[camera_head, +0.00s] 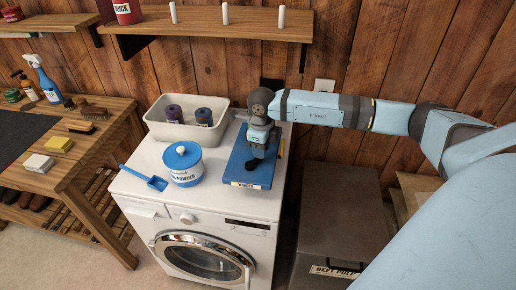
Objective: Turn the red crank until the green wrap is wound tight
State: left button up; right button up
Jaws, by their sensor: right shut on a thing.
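The winder (237,175) is a blue board with a white name label on its front edge, lying on top of the white washing machine at its right side. My right gripper (258,158) points down over the back right part of the board and is shut on what seems to be the crank. The gripper and wrist cover that spot, so the red crank and the green wrap cannot be made out. A small dark part shows just below the gripper. My left gripper is not in view.
A blue-lidded powder tub (183,178) and blue scoop (157,183) stand in front. A dark bin (340,190) is on the right, a wooden bench (105,148) on the left, a shelf (220,24) above.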

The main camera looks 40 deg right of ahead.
jog(key=m, duration=0.1)
jog(key=s+m, duration=0.1)
jog(key=m, duration=0.1)
jog(key=m+b, duration=0.1)
jog(key=shift+s+a+m, duration=0.15)
jog(key=shift+s+m, duration=0.15)
jog(key=shift+s, duration=0.1)
jog(key=shift+s+a+m+b, duration=0.2)
jog(key=shift+s+m, duration=0.1)
jog(key=shift+m, duration=0.6)
jog(key=shift+s+a+m+b, duration=0.2)
jog(key=shift+s+m, duration=0.1)
jog(key=shift+m, duration=0.6)
jog(key=o, duration=0.9)
jog(key=shift+s, duration=0.1)
jog(key=shift+r, duration=0.1)
notch_tip(320, 180, up, 14)
jog(key=shift+f+b, duration=0.15)
jog(key=shift+b, duration=0.45)
